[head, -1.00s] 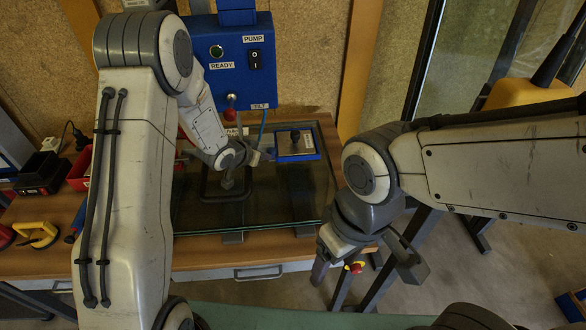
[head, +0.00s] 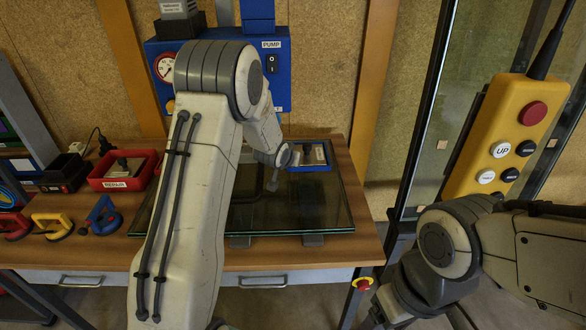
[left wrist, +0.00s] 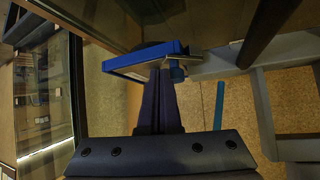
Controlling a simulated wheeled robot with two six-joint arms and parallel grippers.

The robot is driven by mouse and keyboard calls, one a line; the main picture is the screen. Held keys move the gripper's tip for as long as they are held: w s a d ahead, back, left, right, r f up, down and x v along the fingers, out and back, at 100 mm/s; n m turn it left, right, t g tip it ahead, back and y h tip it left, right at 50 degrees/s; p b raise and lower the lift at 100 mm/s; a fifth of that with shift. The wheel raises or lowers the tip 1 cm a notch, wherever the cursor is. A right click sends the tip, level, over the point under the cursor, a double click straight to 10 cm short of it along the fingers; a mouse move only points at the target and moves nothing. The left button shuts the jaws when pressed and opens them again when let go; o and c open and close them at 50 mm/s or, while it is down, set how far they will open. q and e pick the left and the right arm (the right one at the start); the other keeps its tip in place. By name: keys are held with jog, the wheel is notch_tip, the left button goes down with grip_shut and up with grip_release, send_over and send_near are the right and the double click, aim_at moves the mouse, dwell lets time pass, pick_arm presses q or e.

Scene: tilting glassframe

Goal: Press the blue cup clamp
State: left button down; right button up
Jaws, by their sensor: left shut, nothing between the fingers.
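A blue cup clamp (head: 102,215) with a raised handle sits on the table's left side in the head view, at the right end of a row with a yellow clamp (head: 52,226) and a red one (head: 12,226). My left gripper (head: 273,184) is over the glass pane (head: 300,215), well to the right of the blue clamp. In the left wrist view its fingers (left wrist: 158,100) are together and empty, in front of a blue tray edge (left wrist: 145,57).
The blue pump box (head: 280,85) stands behind the glass. A red tray (head: 112,180) marked REPAIR lies behind the clamps. A blue tray (head: 318,167) is at the glass's back edge. A yellow button pendant (head: 505,140) hangs at right.

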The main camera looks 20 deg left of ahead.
pick_arm(q)
jog(key=shift+w+d, duration=0.55)
jog(key=shift+w, duration=0.35)
dwell(0.8)
jog(key=shift+w+a+p, duration=0.15)
jog(key=shift+a+p, duration=0.55)
jog(key=shift+a, duration=0.15)
